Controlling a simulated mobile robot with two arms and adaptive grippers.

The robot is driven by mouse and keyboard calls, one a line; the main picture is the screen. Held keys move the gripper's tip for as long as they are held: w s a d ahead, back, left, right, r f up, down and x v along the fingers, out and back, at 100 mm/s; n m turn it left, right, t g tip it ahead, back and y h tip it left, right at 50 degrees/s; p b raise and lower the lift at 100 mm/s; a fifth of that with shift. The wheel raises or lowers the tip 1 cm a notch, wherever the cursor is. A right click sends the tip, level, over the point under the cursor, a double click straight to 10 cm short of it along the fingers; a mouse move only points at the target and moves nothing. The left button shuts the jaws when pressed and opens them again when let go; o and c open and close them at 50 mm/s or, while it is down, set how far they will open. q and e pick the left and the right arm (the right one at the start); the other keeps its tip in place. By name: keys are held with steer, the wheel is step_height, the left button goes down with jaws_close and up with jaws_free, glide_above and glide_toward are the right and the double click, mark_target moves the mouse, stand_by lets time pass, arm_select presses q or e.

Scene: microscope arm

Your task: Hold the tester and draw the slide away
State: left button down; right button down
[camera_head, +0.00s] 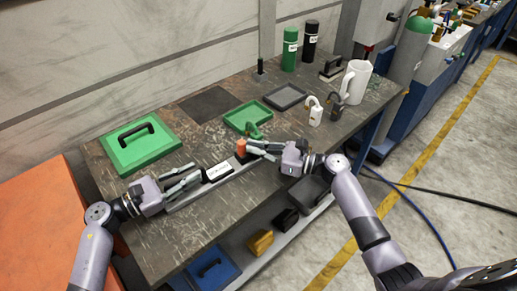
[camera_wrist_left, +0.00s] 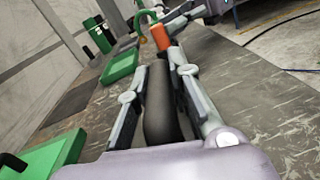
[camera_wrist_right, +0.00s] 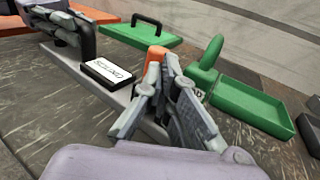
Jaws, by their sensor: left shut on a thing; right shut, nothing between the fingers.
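A long grey rail-like device (camera_head: 228,180), which I take for the tester, lies along the table's front edge. It carries a black block with a white label (camera_head: 218,171), also in the right wrist view (camera_wrist_right: 108,72). An upright orange piece (camera_head: 241,148) stands at its right end; I cannot tell which part is the slide. My left gripper (camera_head: 190,179) is shut on a dark rounded handle (camera_wrist_left: 160,108) at the device's left end. My right gripper (camera_head: 262,149) is shut and empty beside the orange piece (camera_wrist_right: 154,58); contact is unclear.
A green lidded plate with a black handle (camera_head: 140,145) lies back left. A green tray (camera_head: 240,116) and a dark grey tray (camera_head: 285,96) lie behind the device. A white jug (camera_head: 355,82) and a green canister (camera_head: 290,50) stand farther back.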

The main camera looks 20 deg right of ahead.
steer(key=shift+s+a, duration=0.3)
steer(key=shift+a, duration=0.4)
steer(key=shift+s+a, duration=0.25)
steer(key=shift+a, duration=0.4)
steer(key=v, duration=1.4)
arm_select(q)
steer(key=c, duration=1.4)
jaws_free()
